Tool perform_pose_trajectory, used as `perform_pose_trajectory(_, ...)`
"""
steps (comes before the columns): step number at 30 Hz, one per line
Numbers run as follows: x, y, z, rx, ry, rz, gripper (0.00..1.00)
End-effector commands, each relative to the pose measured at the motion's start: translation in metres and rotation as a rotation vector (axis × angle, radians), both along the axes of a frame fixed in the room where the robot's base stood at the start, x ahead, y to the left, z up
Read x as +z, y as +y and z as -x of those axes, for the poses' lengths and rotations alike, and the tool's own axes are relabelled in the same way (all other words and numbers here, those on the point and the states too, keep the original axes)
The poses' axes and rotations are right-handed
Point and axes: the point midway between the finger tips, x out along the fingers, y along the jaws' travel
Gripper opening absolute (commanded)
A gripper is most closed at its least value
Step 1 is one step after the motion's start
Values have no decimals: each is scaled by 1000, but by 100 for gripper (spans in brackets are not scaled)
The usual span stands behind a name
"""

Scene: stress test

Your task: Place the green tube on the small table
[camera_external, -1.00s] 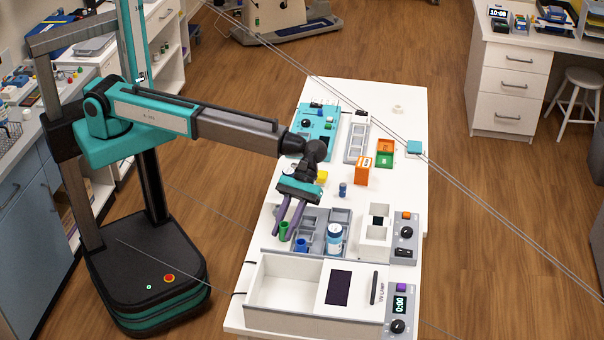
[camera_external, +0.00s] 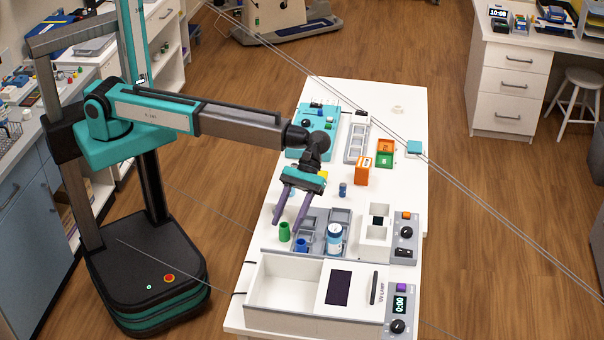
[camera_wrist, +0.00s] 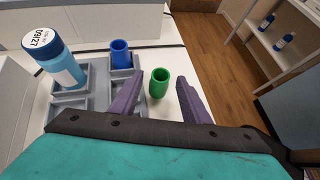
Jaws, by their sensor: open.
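The green tube (camera_external: 284,232) stands upright on the white table (camera_external: 262,228), just left of the grey compartment tray (camera_external: 309,226). My gripper (camera_external: 288,222) is open and empty, with its two purple fingers tilted down above and behind the tube. In the wrist view, the green tube (camera_wrist: 159,83) stands between and beyond the fingertips of my gripper (camera_wrist: 162,88). I see the tube's open top, and the fingers do not appear to touch it.
A blue tube (camera_external: 302,244) and a white-labelled blue bottle (camera_external: 334,238) stand in the tray. A white open box (camera_external: 284,286) is in front. An orange box (camera_external: 363,170) and a small blue tube (camera_external: 343,190) stand behind. A white stool (camera_external: 578,98) is at far right.

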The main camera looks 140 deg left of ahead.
Motion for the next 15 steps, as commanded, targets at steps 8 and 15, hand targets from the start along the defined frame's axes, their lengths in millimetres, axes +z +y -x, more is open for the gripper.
perform_pose_trajectory(8,24,35,18,2,-2,-1,42)
perform_pose_trajectory(15,43,58,30,0,-1,-1,42)
